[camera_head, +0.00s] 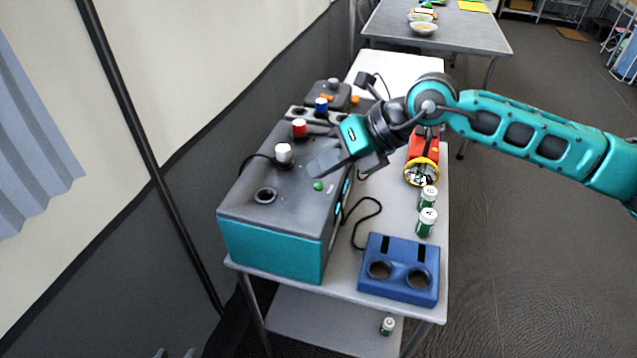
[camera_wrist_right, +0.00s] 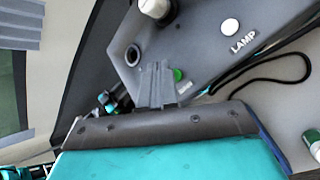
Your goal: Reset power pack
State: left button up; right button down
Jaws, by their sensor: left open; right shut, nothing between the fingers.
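The power pack (camera_head: 270,250) is a large box with a grey top and teal front on a light table. Its top carries white (camera_head: 284,152), red (camera_head: 299,127) and blue (camera_head: 321,104) knobs or plugs, an open round socket (camera_head: 265,195) and a green button (camera_head: 318,186). My right gripper (camera_head: 318,166) is shut and empty over the top, close to the green button. In the right wrist view, its fingertips (camera_wrist_right: 156,68) are just left of the green button (camera_wrist_right: 178,75); contact is unclear. My left gripper (camera_head: 176,353) barely shows at the bottom edge, open.
A blue two-hole block (camera_head: 398,270), green-white cans (camera_head: 427,222) and a red-yellow lamp (camera_head: 421,170) stand right of the box. A black cable (camera_head: 366,215) lies between. A label reading LAMP (camera_wrist_right: 243,43) is beside a white disc (camera_wrist_right: 230,26). Wall at left.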

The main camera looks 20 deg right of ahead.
jog(key=shift+f, duration=0.15)
jog(key=shift+f+b, duration=0.25)
jog(key=shift+b, duration=0.1)
jog(key=shift+f+b, duration=0.3)
jog(key=shift+f, duration=0.1)
dwell(0.7)
jog(key=shift+r, duration=0.1)
jog(key=shift+r+p, duration=0.55)
jog(key=shift+r, duration=0.15)
notch_tip(320, 180, up, 5)
jog(key=p, duration=0.3)
jog(key=shift+p, duration=0.3)
dwell(0.8)
